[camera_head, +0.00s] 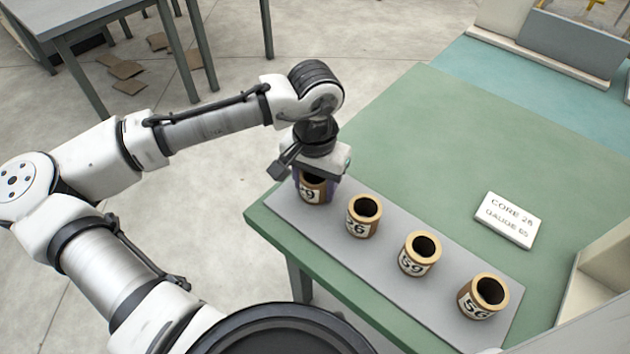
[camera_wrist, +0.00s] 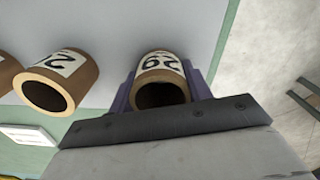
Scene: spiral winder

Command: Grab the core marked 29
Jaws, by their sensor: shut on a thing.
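The core marked 29 (camera_wrist: 160,67) stands between the two purple fingers of my gripper (camera_wrist: 160,95) in the wrist view. In the head view the same core (camera_head: 313,190) is at the far left end of the row, its label partly covered. My gripper (camera_head: 317,183) comes down from above and is shut on this core. The core appears upright on the grey mat (camera_head: 380,262), though I cannot tell if its base touches it.
Three more cores stand to the right: one with a label ending in 6 (camera_head: 363,218), one marked 59 (camera_head: 419,254), one marked 56 (camera_head: 483,297). The table's middle is clear.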

